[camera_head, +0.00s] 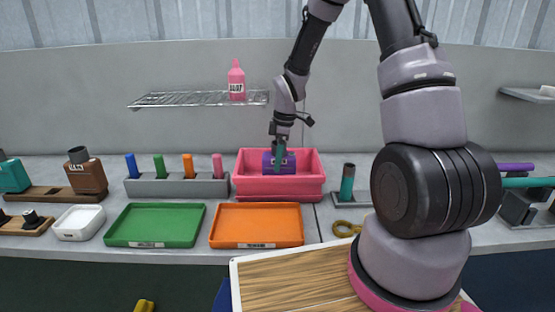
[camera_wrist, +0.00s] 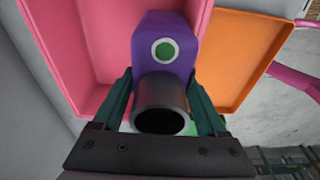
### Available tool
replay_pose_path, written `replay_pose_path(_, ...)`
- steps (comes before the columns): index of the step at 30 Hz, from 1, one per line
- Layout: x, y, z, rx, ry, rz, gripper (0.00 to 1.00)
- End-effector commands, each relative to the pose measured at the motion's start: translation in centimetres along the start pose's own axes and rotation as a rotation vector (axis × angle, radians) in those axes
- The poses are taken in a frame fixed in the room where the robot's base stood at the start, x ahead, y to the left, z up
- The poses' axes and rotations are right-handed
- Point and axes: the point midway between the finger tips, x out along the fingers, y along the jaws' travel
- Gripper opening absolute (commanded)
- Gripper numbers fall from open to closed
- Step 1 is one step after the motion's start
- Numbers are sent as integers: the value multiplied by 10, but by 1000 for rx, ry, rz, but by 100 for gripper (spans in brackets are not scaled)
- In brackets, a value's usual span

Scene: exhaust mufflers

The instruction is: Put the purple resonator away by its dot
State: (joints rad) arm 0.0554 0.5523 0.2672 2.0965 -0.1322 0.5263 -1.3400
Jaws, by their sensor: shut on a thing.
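The purple resonator (camera_head: 285,165) has a dark pipe (camera_wrist: 160,95) on top and a green dot (camera_wrist: 164,51) with a white ring on its body. My gripper (camera_head: 279,148) is shut on its pipe, with a teal finger on either side in the wrist view (camera_wrist: 161,85). The resonator is upright at the pink bin (camera_head: 280,188), seen above its front wall; I cannot tell whether it touches the bin floor. A green tray (camera_head: 153,225) and an orange tray (camera_head: 256,225) lie in front, both looking empty.
A grey rack (camera_head: 178,187) with several coloured pegs stands left of the pink bin. A teal-bodied part with a dark top (camera_head: 347,184) and a brass ring (camera_head: 346,229) are to its right. A wire shelf (camera_head: 190,99) with a pink soap bottle (camera_head: 236,80) hangs above.

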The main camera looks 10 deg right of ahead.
Motion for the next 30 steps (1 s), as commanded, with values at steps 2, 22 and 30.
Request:
replay_pose_path(2,1,0,0,0,0,2,26)
replay_pose_path(22,2,0,0,0,0,1,100)
replay_pose_path(30,-37,2,0,2,1,6,100)
